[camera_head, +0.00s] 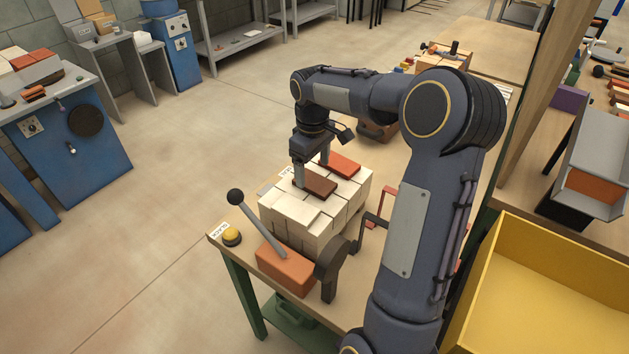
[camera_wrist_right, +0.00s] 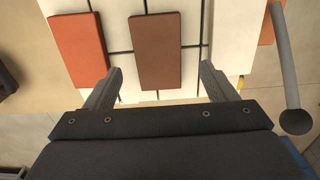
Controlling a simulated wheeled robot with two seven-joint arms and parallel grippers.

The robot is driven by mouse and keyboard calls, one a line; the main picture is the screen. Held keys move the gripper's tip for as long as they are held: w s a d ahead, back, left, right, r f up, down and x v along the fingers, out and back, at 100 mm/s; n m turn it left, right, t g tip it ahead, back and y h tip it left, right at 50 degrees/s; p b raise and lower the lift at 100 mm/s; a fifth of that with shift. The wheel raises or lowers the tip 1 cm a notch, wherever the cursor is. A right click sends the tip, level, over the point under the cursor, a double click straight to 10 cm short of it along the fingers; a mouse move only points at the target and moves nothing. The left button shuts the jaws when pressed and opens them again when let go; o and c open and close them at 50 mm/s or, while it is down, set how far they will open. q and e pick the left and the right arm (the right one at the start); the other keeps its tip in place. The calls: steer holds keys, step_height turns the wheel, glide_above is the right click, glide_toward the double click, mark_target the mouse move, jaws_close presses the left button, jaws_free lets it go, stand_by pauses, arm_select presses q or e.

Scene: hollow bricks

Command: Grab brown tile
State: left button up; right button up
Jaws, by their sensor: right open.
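The brown tile (camera_head: 316,184) lies flat on top of a block of cream-coloured bricks (camera_head: 295,212) on the workbench. An orange-red tile (camera_head: 344,164) lies beside it on the same block. My right gripper (camera_head: 312,172) is over the block, pointing down, its fingers near the brown tile. In the right wrist view the brown tile (camera_wrist_right: 156,50) shows between and ahead of the two open fingers (camera_wrist_right: 160,82), with nothing held. The orange-red tile (camera_wrist_right: 77,50) is to its left, outside the fingers. My left gripper is not in view.
A lever with a black ball (camera_head: 236,197) rises from an orange base (camera_head: 287,270) at the bench front, near a yellow button (camera_head: 232,236). A yellow bin (camera_head: 545,290) stands at the right. Blue machines stand at the left; the floor between is clear.

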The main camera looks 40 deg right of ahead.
mark_target(315, 181)
steer(key=shift+s+d+f, duration=0.15)
steer(key=shift+f, duration=1.65)
steer(key=c, duration=1.1)
